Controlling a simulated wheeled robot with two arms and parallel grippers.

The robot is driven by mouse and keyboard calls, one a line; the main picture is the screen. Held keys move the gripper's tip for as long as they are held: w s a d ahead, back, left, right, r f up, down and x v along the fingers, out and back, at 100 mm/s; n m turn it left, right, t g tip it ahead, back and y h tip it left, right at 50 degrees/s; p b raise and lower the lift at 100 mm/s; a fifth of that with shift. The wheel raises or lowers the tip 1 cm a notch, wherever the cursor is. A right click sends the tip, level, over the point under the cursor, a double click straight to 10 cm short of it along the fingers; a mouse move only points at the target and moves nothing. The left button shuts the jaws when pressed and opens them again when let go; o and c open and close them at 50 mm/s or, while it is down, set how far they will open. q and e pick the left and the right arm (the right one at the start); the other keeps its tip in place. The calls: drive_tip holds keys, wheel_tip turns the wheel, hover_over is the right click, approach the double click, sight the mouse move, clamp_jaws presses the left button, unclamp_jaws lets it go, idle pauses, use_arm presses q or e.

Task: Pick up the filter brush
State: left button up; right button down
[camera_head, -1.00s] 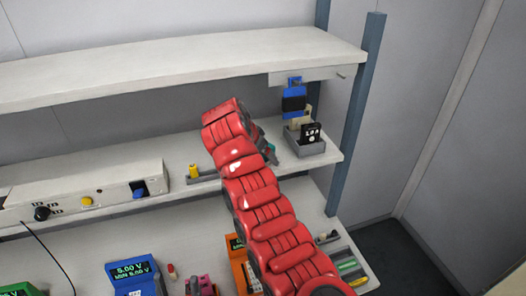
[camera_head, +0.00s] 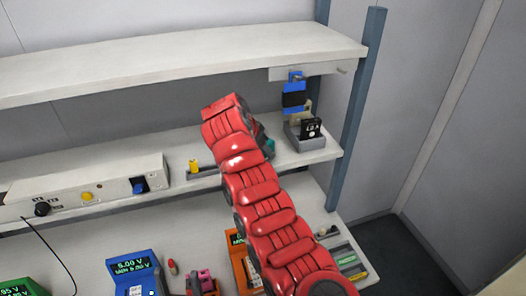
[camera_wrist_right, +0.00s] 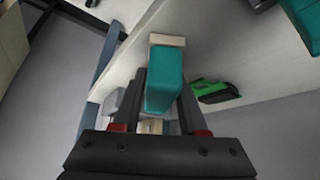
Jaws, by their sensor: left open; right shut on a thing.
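My right gripper (camera_wrist_right: 165,98) is shut on a teal block-shaped thing with a pale beige end, which looks like the filter brush (camera_wrist_right: 169,66). The brush lies between the two dark fingers, beige end away from the palm. In the head view a bit of teal (camera_head: 268,146) shows beside the red right arm at the shelf. The arm hides the rest of the brush and the fingers there. I cannot tell whether the brush touches the shelf. My left gripper is not clearly visible.
A grey box with a black card (camera_head: 311,128) stands right of the arm on the middle shelf (camera_head: 100,166), below a hanging blue item (camera_head: 294,95). A yellow item (camera_head: 193,166) sits left. Meters, including a blue one (camera_head: 133,272), stand on the bench below.

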drive_tip(key=shift+r+b, duration=0.3)
drive_tip(key=shift+r, duration=1.3)
drive_tip(key=shift+s+a+b, duration=0.1)
drive_tip(key=shift+s+b, duration=0.1)
drive_tip(key=shift+b, duration=0.3)
drive_tip(key=shift+s+b, duration=0.55)
drive_tip(key=shift+s, duration=0.05)
drive_tip(key=shift+s+r, duration=0.25)
drive_tip(key=shift+s, duration=0.55)
drive_tip(key=shift+s+a, duration=0.15)
drive_tip(key=shift+s, duration=0.1)
drive_tip(key=s+r+b, duration=0.1)
drive_tip(key=s+b, duration=0.4)
drive_tip(key=s, duration=0.7)
drive_tip(key=shift+s+d+r, duration=0.15)
drive_tip(key=shift+d, duration=0.1)
